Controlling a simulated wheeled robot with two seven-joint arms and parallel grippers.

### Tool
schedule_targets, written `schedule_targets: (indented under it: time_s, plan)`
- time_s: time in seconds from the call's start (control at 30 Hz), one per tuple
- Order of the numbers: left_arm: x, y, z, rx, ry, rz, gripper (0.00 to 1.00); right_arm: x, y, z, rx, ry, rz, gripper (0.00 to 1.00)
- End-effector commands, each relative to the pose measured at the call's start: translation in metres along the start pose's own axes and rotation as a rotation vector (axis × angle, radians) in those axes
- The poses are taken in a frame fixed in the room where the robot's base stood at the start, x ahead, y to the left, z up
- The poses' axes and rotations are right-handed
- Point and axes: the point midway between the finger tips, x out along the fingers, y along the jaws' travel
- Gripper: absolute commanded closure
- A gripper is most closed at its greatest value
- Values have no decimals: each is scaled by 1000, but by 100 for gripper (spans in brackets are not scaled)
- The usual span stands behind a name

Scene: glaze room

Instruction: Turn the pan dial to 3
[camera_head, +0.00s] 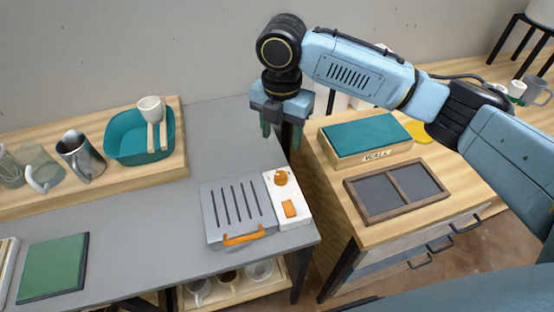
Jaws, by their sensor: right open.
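A grey slotted appliance (238,205) with an orange front handle (243,236) sits on the grey table. The dial's markings are too small to read. My right gripper (281,136) points down, open and empty, above and behind the dial and apart from it. My left gripper is not in view.
A wooden board (172,165) at the left carries a teal basin (127,148), a metal pitcher (80,157) and glassware. A green book (54,266) lies at front left. A wooden cabinet at right holds a teal-topped box (367,135) and a divided tray (387,219).

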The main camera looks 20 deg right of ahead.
Motion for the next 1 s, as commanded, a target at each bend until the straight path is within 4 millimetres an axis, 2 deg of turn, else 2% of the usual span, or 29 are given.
schedule_targets:
  time_s: [0.03,0.1,0.23,0.4,0.6,0.8,1.0]
  plan:
    - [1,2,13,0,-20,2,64,8,-1,0,0,2,-4,47]
    - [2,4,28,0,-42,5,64,20,-1,-1,0,3,-4,47]
    - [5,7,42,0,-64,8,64,48,-1,-1,2,3,-4,47]
    - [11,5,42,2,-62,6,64,84,-1,-1,1,2,-3,47]
    - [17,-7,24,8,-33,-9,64,115,0,-1,1,1,-1,47]
    - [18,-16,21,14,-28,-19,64,127,0,-1,1,0,1,47]
    - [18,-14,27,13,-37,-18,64,128,0,-1,1,0,1,47]
